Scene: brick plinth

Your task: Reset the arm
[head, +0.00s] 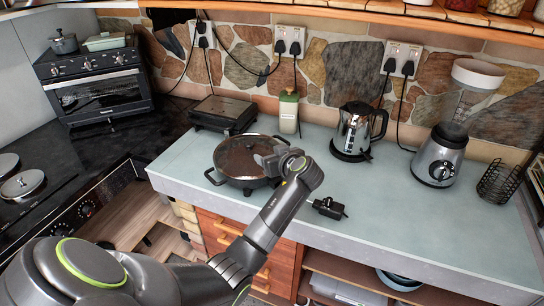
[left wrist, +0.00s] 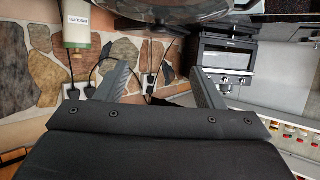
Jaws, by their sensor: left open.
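My left arm (head: 262,225) reaches from the lower left over the front of the blue-grey counter. Its gripper (head: 277,160) is at the right side of the lidded electric pan (head: 238,158) and covers part of its rim; whether they touch is unclear. In the left wrist view the two fingers of my left gripper (left wrist: 158,78) stand apart with nothing between them. The pan (left wrist: 165,12) shows at the top edge there. My right gripper is in neither view.
On the counter (head: 420,215) stand a grill (head: 223,113), a bottle (head: 289,111), a kettle (head: 357,131) and a blender (head: 441,155). A black control plug (head: 330,208) lies right of my arm. A toaster oven (head: 97,87) stands at the left. The counter's front right is clear.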

